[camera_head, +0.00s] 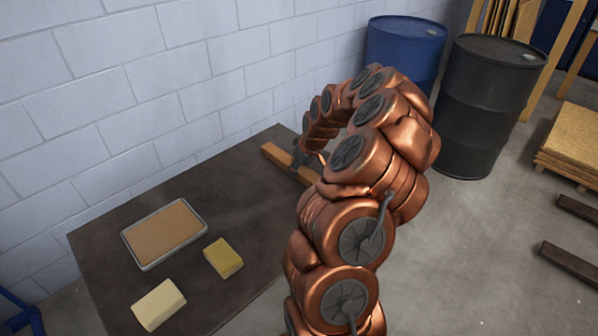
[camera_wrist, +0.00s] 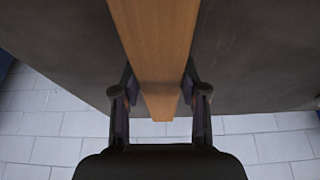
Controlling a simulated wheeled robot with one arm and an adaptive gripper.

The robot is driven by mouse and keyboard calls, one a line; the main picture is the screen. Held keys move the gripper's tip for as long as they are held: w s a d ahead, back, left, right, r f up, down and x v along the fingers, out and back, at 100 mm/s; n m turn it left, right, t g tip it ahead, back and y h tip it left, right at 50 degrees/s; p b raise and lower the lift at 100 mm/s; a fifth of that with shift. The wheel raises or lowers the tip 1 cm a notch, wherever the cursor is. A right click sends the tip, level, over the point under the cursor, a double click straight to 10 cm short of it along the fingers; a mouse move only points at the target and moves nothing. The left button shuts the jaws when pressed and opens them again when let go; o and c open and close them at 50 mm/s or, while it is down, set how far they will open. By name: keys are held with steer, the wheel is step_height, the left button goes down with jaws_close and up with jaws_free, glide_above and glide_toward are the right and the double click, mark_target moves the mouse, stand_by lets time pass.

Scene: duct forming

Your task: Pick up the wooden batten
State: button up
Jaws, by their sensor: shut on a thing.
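The wooden batten (camera_head: 275,154) is a long, light-brown strip at the far end of the dark table (camera_head: 110,228) in the head view. My arm hides part of it. In the wrist view the batten (camera_wrist: 155,45) runs from the top edge down between the two fingers. My gripper (camera_wrist: 160,97) is shut on the batten, with one finger against each side. In the head view my gripper (camera_head: 298,160) is small and partly hidden by the arm. I cannot tell whether the batten touches the table.
On the table are a metal tray with a brown surface (camera_head: 164,233), a yellow block (camera_head: 223,258) and a cream block (camera_head: 158,305). A block wall (camera_head: 110,90) runs along the back. A blue drum (camera_head: 390,45) and a black drum (camera_head: 482,110) stand beyond the table. Dark bars (camera_head: 572,262) lie at right.

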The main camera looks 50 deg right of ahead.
jaws_close()
